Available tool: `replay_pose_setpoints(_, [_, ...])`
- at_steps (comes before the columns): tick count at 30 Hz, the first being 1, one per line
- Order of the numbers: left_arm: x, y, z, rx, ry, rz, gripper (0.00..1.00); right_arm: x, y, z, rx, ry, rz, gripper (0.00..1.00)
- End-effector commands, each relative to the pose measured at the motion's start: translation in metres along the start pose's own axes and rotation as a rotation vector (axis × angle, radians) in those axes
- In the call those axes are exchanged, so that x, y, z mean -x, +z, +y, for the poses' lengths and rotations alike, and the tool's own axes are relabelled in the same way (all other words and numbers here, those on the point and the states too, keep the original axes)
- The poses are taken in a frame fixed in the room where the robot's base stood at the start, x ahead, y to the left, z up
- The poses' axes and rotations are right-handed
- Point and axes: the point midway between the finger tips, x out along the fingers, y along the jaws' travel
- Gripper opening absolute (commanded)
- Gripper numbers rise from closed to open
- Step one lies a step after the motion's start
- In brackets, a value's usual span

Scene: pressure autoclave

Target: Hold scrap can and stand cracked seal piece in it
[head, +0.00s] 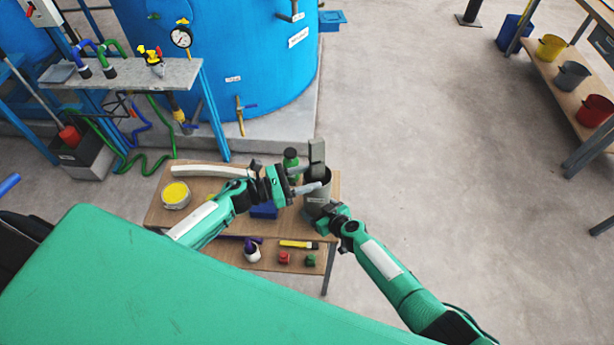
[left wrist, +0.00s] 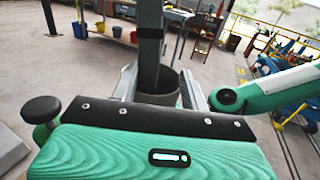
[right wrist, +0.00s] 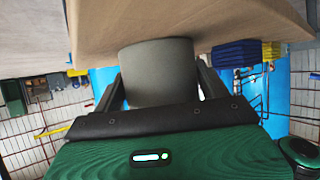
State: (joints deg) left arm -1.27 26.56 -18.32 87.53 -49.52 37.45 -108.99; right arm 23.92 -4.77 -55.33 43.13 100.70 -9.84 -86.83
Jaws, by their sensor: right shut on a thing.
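The cracked seal piece (head: 317,152) is a flat grey strip with a dark band, standing upright. In the left wrist view the strip (left wrist: 150,45) runs down into the mouth of the grey scrap can (left wrist: 170,86); its bottom end is hidden. My left gripper (head: 308,179) is open, its fingers apart on either side of the strip above the can. My right gripper (head: 326,211) is shut on the scrap can (head: 317,191) from the near side. In the right wrist view the can (right wrist: 157,70) sits between both fingers.
The small wooden table (head: 157,213) carries a white curved strip (head: 212,171), a tub with yellow contents (head: 175,194), a green bottle (head: 291,160) and a blue box (head: 264,210). A lower shelf holds small items. The blue autoclave (head: 235,70) stands behind.

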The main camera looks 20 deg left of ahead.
Motion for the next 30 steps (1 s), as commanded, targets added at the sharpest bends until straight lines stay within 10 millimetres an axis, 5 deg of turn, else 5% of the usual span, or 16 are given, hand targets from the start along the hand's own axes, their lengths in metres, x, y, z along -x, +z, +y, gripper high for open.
replay_pose_setpoints(8, [0.022, -0.002, 0.000, 0.001, 0.000, 0.003, 0.45, 0.000, 0.000, 0.000, 0.000, 0.000, 0.000, 0.63])
replay_pose_setpoints(21, [0.106, -0.001, 0.000, 0.001, 0.000, 0.002, 0.45, 0.000, 0.000, 0.000, 0.000, 0.000, 0.001, 0.63])
replay_pose_setpoints(30, [0.120, 0.000, 0.000, 0.000, 0.000, 0.000, 0.45, 0.000, -0.001, 0.000, 0.000, 0.000, 0.001, 0.63])
